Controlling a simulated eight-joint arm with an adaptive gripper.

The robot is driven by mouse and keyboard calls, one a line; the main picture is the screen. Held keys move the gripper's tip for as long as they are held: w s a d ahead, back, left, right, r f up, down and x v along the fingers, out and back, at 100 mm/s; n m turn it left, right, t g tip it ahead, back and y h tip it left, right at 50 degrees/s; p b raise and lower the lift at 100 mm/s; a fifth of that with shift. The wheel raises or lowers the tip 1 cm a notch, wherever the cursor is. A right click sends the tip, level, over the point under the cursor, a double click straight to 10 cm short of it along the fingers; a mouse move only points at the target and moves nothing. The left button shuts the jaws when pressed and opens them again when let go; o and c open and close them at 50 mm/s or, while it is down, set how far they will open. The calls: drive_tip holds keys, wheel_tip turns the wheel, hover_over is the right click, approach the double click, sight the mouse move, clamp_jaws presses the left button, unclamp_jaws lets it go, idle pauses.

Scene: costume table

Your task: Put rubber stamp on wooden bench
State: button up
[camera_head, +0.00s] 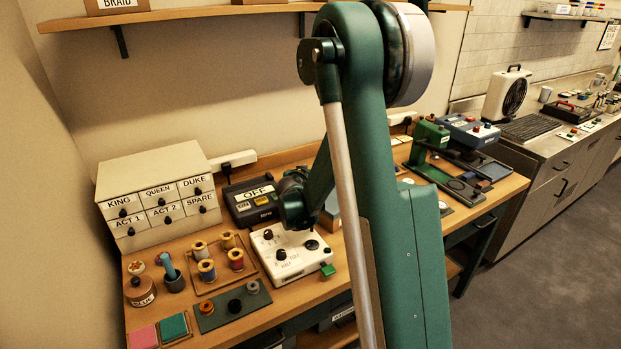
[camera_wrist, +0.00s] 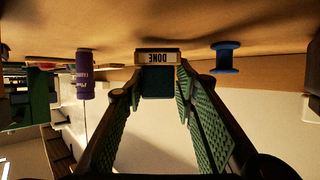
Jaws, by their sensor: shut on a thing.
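In the wrist view, my gripper (camera_wrist: 157,92) has its two green-padded fingers on either side of a small dark teal block, shut on it. The block joins a pale piece labelled "DONE", and together they look like the rubber stamp (camera_wrist: 158,57). The label reads upside down in this view. The wooden bench (camera_wrist: 125,30) fills the top of the wrist view, close to the stamp; I cannot tell whether they touch. In the head view the wooden bench (camera_head: 240,330) runs along the wall. My arm hides the gripper and stamp there.
A blue spool (camera_wrist: 225,57) and a purple bottle (camera_wrist: 85,75) flank the stamp. In the head view, a drawer box (camera_head: 150,172), a white control box (camera_head: 292,255), a spool tray (camera_head: 222,283) and a green press (camera_head: 430,140) crowd the bench. A shelf (camera_head: 200,14) hangs above.

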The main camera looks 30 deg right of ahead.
drive_tip(key=shift+f, duration=0.4)
drive_tip(key=shift+c, duration=0.2)
drive_tip(key=shift+f, duration=0.1)
drive_tip(key=o, duration=1)
drive_tip(key=shift+c, duration=0.2)
drive_tip(key=p+v, duration=0.1)
drive_tip(key=v, duration=0.4)
wheel_tip(320, 180, up, 7)
drive_tip(key=p, duration=0.2)
